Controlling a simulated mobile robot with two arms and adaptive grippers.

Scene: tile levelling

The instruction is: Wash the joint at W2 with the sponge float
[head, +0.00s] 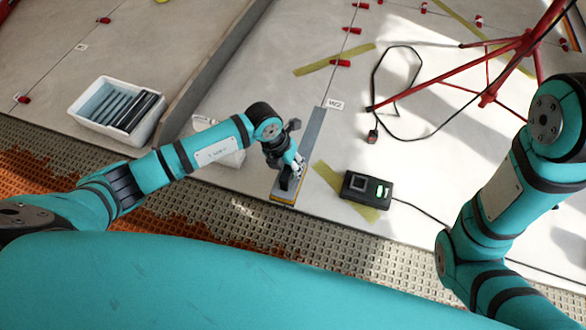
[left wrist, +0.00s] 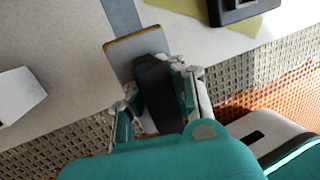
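The sponge float (head: 284,197) is a flat grey board with an orange-yellow edge and a dark handle. My left gripper (head: 289,172) is shut on the handle; in the left wrist view the fingers sit on both sides of the handle (left wrist: 157,88), with the board (left wrist: 130,52) beyond. The float lies over the near end of a blue-grey strip (head: 312,135), the joint beside the W2 label (head: 335,104). The strip also shows in the left wrist view (left wrist: 122,16). The float's underside is hidden, so contact cannot be told. My right gripper is out of view.
A white tub (head: 150,130) of dark and grey pieces stands at left. A white block (head: 232,158) lies behind my left arm. A black device (head: 367,188) with a green display sits right of the float on yellow tape. A red tripod (head: 490,98) and black cable (head: 374,100) are farther right.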

